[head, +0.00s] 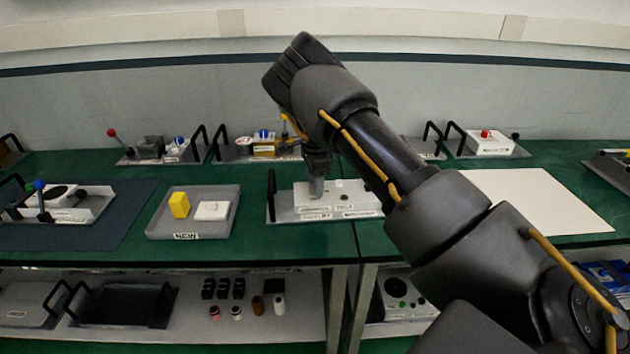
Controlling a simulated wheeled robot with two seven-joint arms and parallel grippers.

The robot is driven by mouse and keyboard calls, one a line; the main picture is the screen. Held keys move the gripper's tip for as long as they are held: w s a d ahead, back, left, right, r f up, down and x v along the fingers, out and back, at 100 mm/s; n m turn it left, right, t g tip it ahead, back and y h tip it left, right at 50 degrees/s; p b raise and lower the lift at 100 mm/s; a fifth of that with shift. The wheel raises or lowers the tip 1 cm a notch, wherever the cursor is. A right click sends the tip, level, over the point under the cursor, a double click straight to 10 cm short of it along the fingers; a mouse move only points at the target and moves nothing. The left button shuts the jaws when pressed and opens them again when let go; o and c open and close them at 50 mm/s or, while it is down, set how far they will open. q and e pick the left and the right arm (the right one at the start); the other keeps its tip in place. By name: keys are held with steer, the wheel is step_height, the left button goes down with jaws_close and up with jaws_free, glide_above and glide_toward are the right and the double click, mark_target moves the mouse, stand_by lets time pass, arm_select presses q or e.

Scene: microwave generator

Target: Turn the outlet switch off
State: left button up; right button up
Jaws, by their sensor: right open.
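A white switch box (352,194) sits on a metal base plate with a black handle at its left end, near the middle of the green bench. Small labels run along its front edge. My right gripper (317,190) points down over the left part of this box, and its fingertips are at or just above the top face; I cannot tell if they touch. It is open with nothing visible in it. The gripper hides part of the box top, so the switch's position cannot be told. My left gripper is not in view.
A grey tray (163,226) with a yellow block (179,205) and a white block (212,210) stands to the left. A white sheet (540,199) lies to the right. Several handled modules line the back, including a red-button box (490,143). A lower shelf holds small parts.

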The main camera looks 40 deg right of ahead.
steer(key=c, duration=1)
steer(key=shift+m, duration=0.3)
steer(key=m+p, duration=0.1)
steer(key=m, duration=0.2)
steer(key=shift+r+m, duration=0.1)
steer(key=shift+m, duration=0.3)
steer(key=m, duration=0.4)
steer(key=shift+s+p, duration=0.1)
steer(key=shift+p, duration=0.25)
steer(key=m, duration=0.5)
steer(key=shift+a+m+p, duration=0.1)
steer(key=shift+m+p, duration=0.25)
steer(key=shift+m, duration=1.95)
